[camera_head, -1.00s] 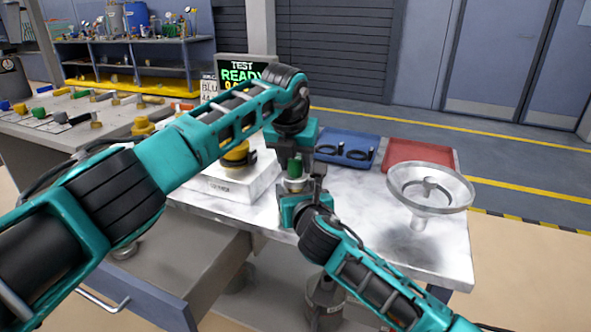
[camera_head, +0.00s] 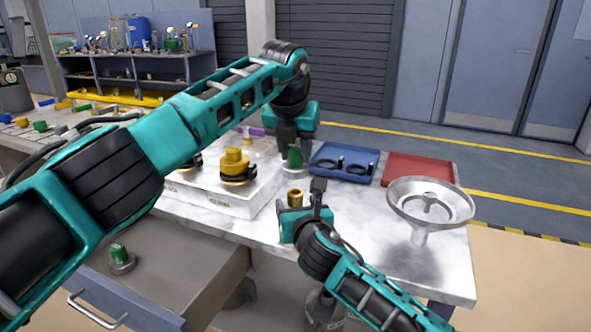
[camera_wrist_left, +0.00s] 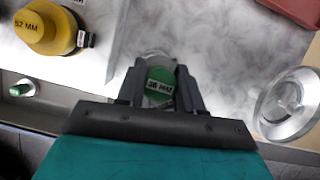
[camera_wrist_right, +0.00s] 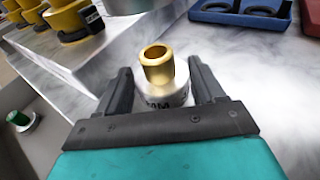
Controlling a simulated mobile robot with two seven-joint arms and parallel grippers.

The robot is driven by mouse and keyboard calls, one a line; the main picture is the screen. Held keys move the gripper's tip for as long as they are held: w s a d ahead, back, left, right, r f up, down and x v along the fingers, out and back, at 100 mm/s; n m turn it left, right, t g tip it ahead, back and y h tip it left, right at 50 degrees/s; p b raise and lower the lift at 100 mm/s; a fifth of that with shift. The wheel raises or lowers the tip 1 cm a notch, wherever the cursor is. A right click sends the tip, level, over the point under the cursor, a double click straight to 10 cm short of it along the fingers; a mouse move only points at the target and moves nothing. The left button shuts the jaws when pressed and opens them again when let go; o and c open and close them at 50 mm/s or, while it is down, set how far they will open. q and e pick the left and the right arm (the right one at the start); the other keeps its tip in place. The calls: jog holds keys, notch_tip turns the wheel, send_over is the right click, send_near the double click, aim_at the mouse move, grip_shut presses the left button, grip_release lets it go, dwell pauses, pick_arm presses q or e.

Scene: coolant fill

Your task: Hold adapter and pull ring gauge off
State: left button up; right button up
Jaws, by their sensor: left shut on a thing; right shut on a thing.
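My left gripper (camera_head: 294,146) is shut on the green-topped ring gauge (camera_head: 294,158), which has a silver lower rim. In the left wrist view the ring gauge (camera_wrist_left: 160,84) sits between the fingers and its label reads 36 MM. My right gripper (camera_head: 304,208) is lower and nearer, shut on the adapter (camera_head: 295,196). In the right wrist view the adapter (camera_wrist_right: 157,66) stands upright, with an open brass neck and a silver body with partly hidden MM lettering. The ring gauge and the adapter are apart, the gauge above and behind the adapter.
A white block (camera_head: 232,203) at left carries yellow gauges (camera_head: 236,160). A blue tray (camera_head: 332,176) with black rings and a red tray (camera_head: 425,168) lie behind. A funnel-like metal dish (camera_head: 430,193) stands at right. Another green-topped piece (camera_head: 119,255) sits on the lower grey surface.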

aim_at(295, 146)
pick_arm(q)
jog(key=shift+r, duration=4)
pick_arm(e)
jog(key=shift+f, duration=0.2)
jog(key=o, duration=1.2)
jog(key=shift+r, duration=0.1)
